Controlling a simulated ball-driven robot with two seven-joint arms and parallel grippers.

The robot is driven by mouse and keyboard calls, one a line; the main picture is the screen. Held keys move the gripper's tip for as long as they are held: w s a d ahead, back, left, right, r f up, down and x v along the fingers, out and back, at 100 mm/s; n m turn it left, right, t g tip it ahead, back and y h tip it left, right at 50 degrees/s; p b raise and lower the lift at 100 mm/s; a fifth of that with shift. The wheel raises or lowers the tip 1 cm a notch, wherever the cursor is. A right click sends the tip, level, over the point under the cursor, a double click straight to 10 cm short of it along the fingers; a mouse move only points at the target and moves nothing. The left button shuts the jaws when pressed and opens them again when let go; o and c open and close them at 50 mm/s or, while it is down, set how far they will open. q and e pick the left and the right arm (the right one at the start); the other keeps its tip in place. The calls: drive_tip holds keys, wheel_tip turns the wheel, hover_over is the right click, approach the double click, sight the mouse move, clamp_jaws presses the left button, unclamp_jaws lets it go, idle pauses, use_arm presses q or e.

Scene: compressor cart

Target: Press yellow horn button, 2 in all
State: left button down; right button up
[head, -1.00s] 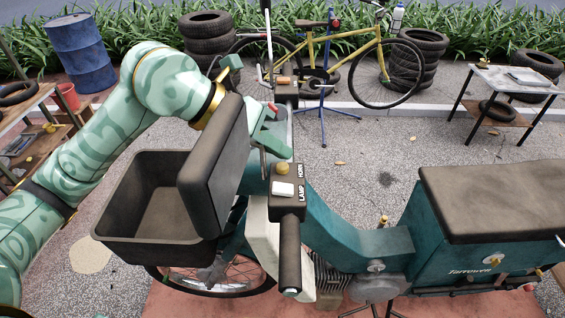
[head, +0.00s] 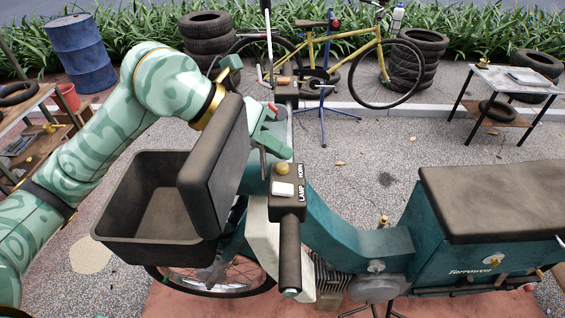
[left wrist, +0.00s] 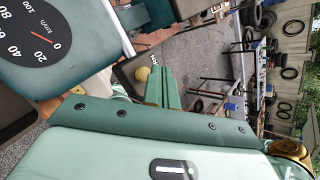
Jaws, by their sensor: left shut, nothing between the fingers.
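The yellow horn button (head: 283,168) is a small round knob on the dark switch box (head: 275,207) of the near handlebar grip, beside the label HORN. My left gripper (head: 275,147) is shut and empty, its fingers just beyond the switch box, close to the button. In the left wrist view the yellow horn button (left wrist: 142,74) shows right beside the shut green fingers (left wrist: 165,88). I cannot tell whether they touch it. My right gripper is in neither view.
A white lamp switch (head: 283,189) sits next to the button. The handlebar grip (head: 290,255) points toward me. A dark open box (head: 125,215) is at the left under my arm. A speedometer (left wrist: 40,38) shows in the left wrist view. The seat (head: 490,200) is at the right.

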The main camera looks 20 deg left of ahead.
use_arm(q)
drive_tip(key=shift+f, duration=0.1)
idle(0.3)
drive_tip(key=shift+f+b, duration=0.3)
drive_tip(key=shift+b, duration=0.2)
drive_tip(key=shift+f, duration=0.2)
drive_tip(key=shift+d+f+b, duration=0.1)
drive_tip(key=shift+f+b, duration=0.6)
drive_tip(key=shift+f, duration=0.05)
idle(0.5)
drive_tip(key=shift+r, duration=0.1)
drive_tip(key=shift+r+p, duration=0.5)
drive_tip(key=shift+r, duration=0.2)
drive_tip(key=shift+s+r, duration=0.35)
